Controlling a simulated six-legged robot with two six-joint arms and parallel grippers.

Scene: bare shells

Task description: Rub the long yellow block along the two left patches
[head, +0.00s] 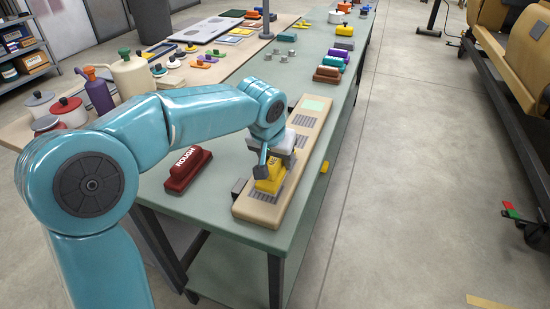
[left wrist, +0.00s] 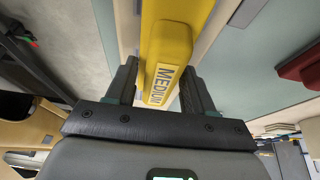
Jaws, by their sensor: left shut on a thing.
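My left gripper (head: 268,166) is shut on the long yellow block (head: 268,185). In the left wrist view the yellow block (left wrist: 163,65), labelled MEDIUM, sits between both fingers of the gripper (left wrist: 160,92). The block is at the near end of a long tan board (head: 262,210), over a dark ribbed patch (head: 279,187) that it partly hides. I cannot tell whether it presses on the patch. Further along the board are more grey ribbed patches (head: 302,121) and a pale green patch (head: 316,104) at the far end. My right gripper is not in view.
A dark red block (head: 188,170) marked ROUGH lies left of the board on the green table (head: 225,180). Several coloured blocks (head: 327,74) stand further back. A side table with bottles (head: 131,75) and pots is at left. The table's right edge runs close beside the board.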

